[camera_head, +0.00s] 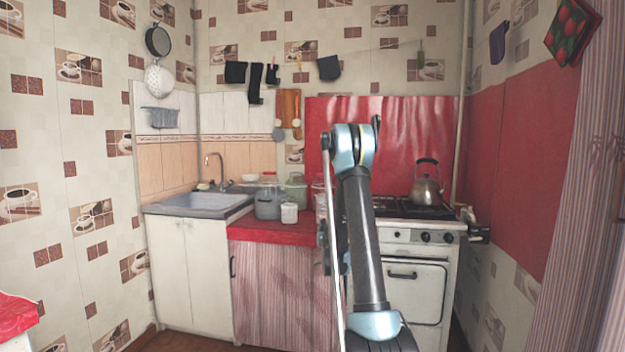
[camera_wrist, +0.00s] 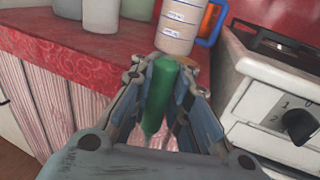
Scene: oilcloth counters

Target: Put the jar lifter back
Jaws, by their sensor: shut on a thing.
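In the wrist view my gripper (camera_wrist: 165,85) is shut on a green, rounded, elongated piece (camera_wrist: 160,92), which I take to be the handle of the jar lifter. It points down between the fingers, and its lower part is partly hidden by them. The gripper is in front of the edge of the red counter (camera_wrist: 75,62), near the gap beside the stove. In the head view my arm stands in front of the counter and stove, and the held piece cannot be made out.
A marked measuring jug (camera_wrist: 178,25) with a blue handle stands on the counter just beyond my fingers. Jars (camera_head: 268,203) and a white cup (camera_head: 289,213) stand there too. The stove (camera_head: 412,272) with a kettle (camera_head: 426,187) is right; the sink (camera_head: 200,203) is left.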

